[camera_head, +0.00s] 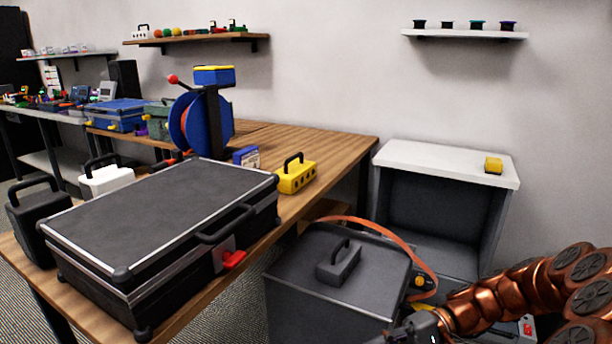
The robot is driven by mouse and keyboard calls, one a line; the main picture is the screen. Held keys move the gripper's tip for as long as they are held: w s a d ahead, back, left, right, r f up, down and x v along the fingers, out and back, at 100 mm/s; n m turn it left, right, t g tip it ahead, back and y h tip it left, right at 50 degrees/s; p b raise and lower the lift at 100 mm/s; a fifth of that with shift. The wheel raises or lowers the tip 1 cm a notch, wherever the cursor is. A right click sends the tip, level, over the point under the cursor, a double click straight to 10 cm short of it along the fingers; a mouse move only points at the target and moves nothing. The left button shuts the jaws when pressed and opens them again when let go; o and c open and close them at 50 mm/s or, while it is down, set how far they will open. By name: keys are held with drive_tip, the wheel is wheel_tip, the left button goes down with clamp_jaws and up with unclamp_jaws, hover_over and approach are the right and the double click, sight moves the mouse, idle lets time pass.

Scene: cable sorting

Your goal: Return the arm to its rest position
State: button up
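My copper arm (540,284) reaches in from the right edge at the bottom right. Its dark end, my gripper (412,332), is at the bottom edge, partly cut off, in front of the dark grey box (300,262). I cannot see its fingers well enough to tell open from shut, nor whether it holds anything.
A wooden table (340,150) carries a black case (165,215), a blue reel (205,122) and a yellow block with a handle (297,177). A white-topped cabinet (445,160) with a small yellow object (493,165) stands behind the arm. An orange cable (405,245) arches over the grey box.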

drive_tip(key=s+a+r+n+h+p, duration=0.1)
drive_tip(key=s+r+h+p, duration=0.5)
drive_tip(key=s+r+p, duration=0.4)
drive_tip(key=s+a+r+n+h+p, duration=0.1)
drive_tip(key=s+r+h+p, duration=0.6)
drive_tip(key=r, duration=0.5)
drive_tip(key=s+d+r+m+t+h+p, duration=0.1)
drive_tip(key=s+d+r+t+h+p, duration=0.1)
drive_tip(key=d+r+p, duration=0.4)
drive_tip(key=s+r+t+p, duration=0.1)
drive_tip(key=s+p, duration=0.1)
drive_tip(key=p, duration=0.1)
drive_tip(key=shift+d+r, duration=0.2)
drive_tip(key=shift+r, duration=0.15)
drive_tip(key=shift+s+a, duration=0.1)
drive_tip(key=shift+a, duration=0.05)
